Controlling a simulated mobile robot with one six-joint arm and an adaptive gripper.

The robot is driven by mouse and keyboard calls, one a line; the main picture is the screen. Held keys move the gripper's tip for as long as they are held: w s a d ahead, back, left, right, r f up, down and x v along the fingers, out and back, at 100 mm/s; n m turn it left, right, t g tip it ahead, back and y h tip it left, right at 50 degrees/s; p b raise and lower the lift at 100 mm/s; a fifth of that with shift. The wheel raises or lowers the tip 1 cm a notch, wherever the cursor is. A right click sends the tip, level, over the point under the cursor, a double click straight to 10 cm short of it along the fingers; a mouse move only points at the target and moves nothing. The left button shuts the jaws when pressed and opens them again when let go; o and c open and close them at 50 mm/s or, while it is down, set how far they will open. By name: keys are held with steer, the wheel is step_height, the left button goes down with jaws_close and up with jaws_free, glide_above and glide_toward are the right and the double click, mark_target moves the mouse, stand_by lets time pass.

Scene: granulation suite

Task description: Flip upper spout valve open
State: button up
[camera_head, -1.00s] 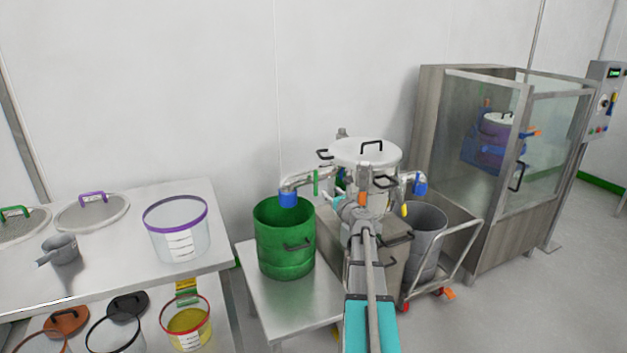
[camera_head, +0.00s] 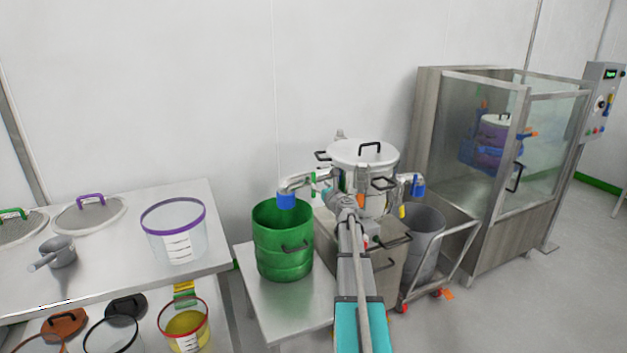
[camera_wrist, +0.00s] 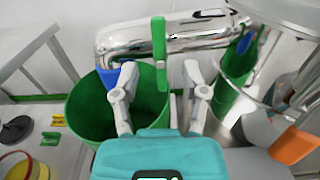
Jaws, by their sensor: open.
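The upper spout (camera_wrist: 190,35) is a shiny bent metal pipe with a blue end (camera_head: 287,200), coming off the left side of the white-lidded vessel (camera_head: 362,155). Its green valve handle (camera_wrist: 159,50) stands upright across the pipe in the wrist view, and shows small in the head view (camera_head: 313,184). My gripper (camera_wrist: 160,70) is open, its two grey fingers on either side of the handle's lower end, with gaps visible on both sides. Contact cannot be made out. In the head view my arm's end partly covers the area right of the handle.
A green bucket (camera_head: 283,258) stands below the spout on a steel table (camera_head: 262,310). A second blue-ended spout (camera_head: 418,188) is on the vessel's right, above a grey bin (camera_head: 428,245) on a cart. A glass-walled cabinet (camera_head: 500,140) stands at right.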

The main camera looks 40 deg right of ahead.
mark_target(315, 179)
steer(key=x, duration=0.6)
steer(key=shift+w, duration=0.25)
steer(key=shift+d, duration=0.1)
jaws_close()
